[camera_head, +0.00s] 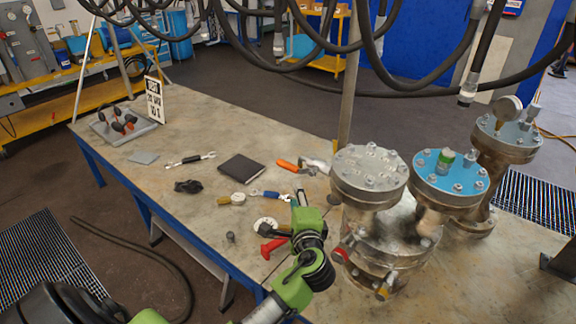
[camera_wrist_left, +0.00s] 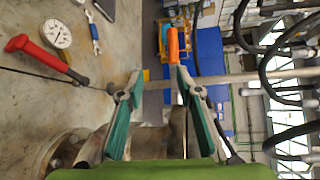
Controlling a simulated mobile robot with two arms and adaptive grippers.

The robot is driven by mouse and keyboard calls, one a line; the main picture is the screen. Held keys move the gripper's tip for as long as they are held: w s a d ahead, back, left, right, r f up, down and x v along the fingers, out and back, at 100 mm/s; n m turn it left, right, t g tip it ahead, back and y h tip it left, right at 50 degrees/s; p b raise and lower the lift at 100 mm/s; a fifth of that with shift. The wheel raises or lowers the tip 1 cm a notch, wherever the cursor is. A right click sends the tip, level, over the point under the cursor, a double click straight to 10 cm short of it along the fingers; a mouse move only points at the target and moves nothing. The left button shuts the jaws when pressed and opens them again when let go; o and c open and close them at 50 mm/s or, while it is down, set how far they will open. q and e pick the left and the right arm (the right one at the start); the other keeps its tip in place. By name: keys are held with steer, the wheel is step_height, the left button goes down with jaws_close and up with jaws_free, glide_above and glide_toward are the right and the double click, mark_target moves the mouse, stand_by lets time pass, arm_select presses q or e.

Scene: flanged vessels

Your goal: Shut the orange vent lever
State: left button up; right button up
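The orange vent lever (camera_head: 288,165) sticks out to the left of the vessels in the camera_head view, with a grey metal part at its right end. In the left wrist view the orange lever (camera_wrist_left: 173,45) stands upright in the picture, just beyond the right-hand fingertip. My left gripper (camera_head: 298,200) is in front of the lever, left of the near vessel (camera_head: 368,175). In the left wrist view my left gripper (camera_wrist_left: 158,75) has its teal-lined fingers apart with nothing held between them. I cannot tell whether a finger touches the lever. My right gripper is not in view.
A blue-topped vessel (camera_head: 447,178) and one with a gauge (camera_head: 507,130) stand to the right. Red (camera_head: 340,255) and yellow (camera_head: 384,288) handles sit low on the near vessel. A red-handled tool (camera_head: 272,247) and a black notebook (camera_head: 241,168) lie on the table. Hoses hang above.

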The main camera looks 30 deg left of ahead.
mark_target(287, 168)
arm_select(q)
steer(key=shift+y, duration=0.3)
steer(key=p+x, duration=0.1)
steer(key=x, duration=0.3)
steer(key=r+x, duration=0.1)
steer(key=x, duration=0.2)
steer(key=r+p+x, duration=0.1)
steer(key=x, duration=0.3)
steer(key=shift+w+a+r+p, duration=0.2)
steer(key=shift+a+p, duration=0.1)
steer(key=shift+a, duration=0.35)
steer(key=shift+x, duration=0.8)
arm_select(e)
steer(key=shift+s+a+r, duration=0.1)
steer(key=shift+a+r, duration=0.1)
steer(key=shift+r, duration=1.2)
arm_select(q)
steer(key=shift+d, duration=0.1)
jaws_close()
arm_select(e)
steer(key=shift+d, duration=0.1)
